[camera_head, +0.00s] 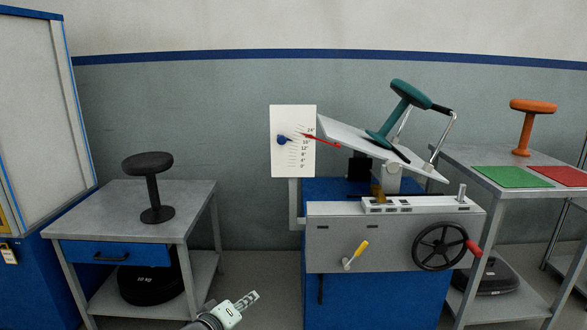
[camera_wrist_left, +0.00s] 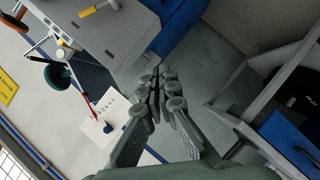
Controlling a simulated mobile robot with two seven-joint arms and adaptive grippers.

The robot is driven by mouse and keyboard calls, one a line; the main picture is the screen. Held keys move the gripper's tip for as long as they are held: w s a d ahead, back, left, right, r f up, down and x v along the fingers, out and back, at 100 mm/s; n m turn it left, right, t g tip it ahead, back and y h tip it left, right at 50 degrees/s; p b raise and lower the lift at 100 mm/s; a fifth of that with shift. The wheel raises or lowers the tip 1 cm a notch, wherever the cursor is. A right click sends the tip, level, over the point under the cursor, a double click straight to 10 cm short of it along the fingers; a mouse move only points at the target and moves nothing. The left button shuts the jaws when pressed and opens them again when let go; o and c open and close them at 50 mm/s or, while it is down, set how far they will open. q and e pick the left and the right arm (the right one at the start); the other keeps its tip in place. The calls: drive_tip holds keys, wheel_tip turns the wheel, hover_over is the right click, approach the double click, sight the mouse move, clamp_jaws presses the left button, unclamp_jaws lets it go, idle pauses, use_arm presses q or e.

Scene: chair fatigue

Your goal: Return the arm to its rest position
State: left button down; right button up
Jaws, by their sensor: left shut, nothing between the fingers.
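My left gripper (camera_head: 246,301) shows at the bottom of the head view, low in front of the gap between the left table and the test machine. Its fingers are closed together and hold nothing. In the left wrist view the closed fingers (camera_wrist_left: 158,85) fill the middle, with the floor behind them. They touch none of the furniture that I can see. My right gripper is in neither view.
A blue and grey test machine (camera_head: 335,235) holds a tilted teal stool (camera_head: 409,95). A grey table (camera_head: 190,198) with a black stool (camera_head: 150,185) stands left. An orange stool (camera_head: 526,128), green mat (camera_head: 505,177) and red mat (camera_head: 562,175) are right. Floor between left table and machine is clear.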

use_arm(q)
drive_tip(key=a+f+y, duration=0.1)
drive_tip(key=a+y, duration=0.1)
drive_tip(key=a, duration=1)
drive_tip(key=s+a+f+m+g+y, duration=0.45)
drive_tip(key=s+a+f, duration=0.65)
drive_tip(key=s+f, duration=0.3)
drive_tip(key=s+a+f+m+g+y, duration=0.25)
drive_tip(key=s+a+f, duration=0.25)
drive_tip(key=s+a, duration=0.45)
drive_tip(key=s+a+f+m+g+y, duration=0.15)
drive_tip(key=s+a+f+m, duration=0.35)
drive_tip(key=s, duration=0.7)
drive_tip(key=s+d+f+n+g+h, duration=0.1)
drive_tip(key=s+d+f+h, duration=0.1)
drive_tip(key=d, duration=0.8)
drive_tip(key=s+d+f+n+g+h, duration=0.1)
drive_tip(key=d+f, duration=0.3)
drive_tip(key=d, duration=0.6)
drive_tip(key=shift+s+d+f+n+h, duration=0.35)
drive_tip(key=shift+s+n, duration=0.25)
drive_tip(key=shift+n, duration=0.2)
